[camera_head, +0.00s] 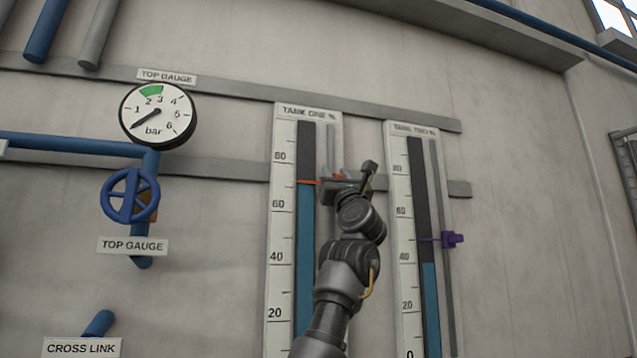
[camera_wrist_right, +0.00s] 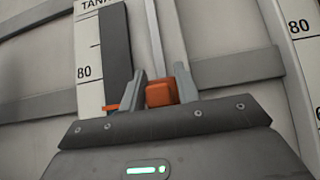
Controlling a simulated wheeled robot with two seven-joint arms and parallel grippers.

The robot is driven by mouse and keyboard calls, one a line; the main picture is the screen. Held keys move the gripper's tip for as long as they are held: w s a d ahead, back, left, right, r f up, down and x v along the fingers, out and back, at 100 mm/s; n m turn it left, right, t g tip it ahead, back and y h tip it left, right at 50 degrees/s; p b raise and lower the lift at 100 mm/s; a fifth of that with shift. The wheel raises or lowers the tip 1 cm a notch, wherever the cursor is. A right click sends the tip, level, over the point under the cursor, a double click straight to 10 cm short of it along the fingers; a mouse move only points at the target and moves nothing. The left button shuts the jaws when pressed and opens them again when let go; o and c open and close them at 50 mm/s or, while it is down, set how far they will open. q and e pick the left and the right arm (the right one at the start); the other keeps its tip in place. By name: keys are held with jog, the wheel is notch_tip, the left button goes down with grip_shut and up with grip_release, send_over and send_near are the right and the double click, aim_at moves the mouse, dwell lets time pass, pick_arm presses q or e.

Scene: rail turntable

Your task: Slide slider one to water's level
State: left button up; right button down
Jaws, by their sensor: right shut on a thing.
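Slider one is an orange block (camera_wrist_right: 161,93) on the rail of the tank one gauge. My right gripper (camera_wrist_right: 160,90) is shut on it, with a grey finger on each side. In the head view the gripper (camera_head: 347,186) hides most of the block. The slider's thin orange pointer (camera_head: 308,182) lies across the tank one column, between the 60 and 80 marks. The blue water (camera_head: 305,250) in tank one has its top edge at about the pointer's height; no clear gap shows between them. My left gripper is not in view.
The tank two gauge (camera_head: 401,230) stands just right of my right arm, with a purple slider (camera_head: 452,240) whose pointer is above its water. A round pressure gauge (camera_head: 157,114) and a blue valve wheel (camera_head: 130,196) are at the left. Grey horizontal bars (camera_head: 225,91) run along the wall.

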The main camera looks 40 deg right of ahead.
jog(key=c, duration=1.3)
grip_release()
jog(key=b+v, duration=0.7)
jog(key=v, duration=0.3)
jog(key=shift+s+a+f, duration=0.1)
jog(key=shift+s+f, duration=0.15)
jog(key=shift+s, duration=0.1)
jog(key=shift+r, duration=0.1)
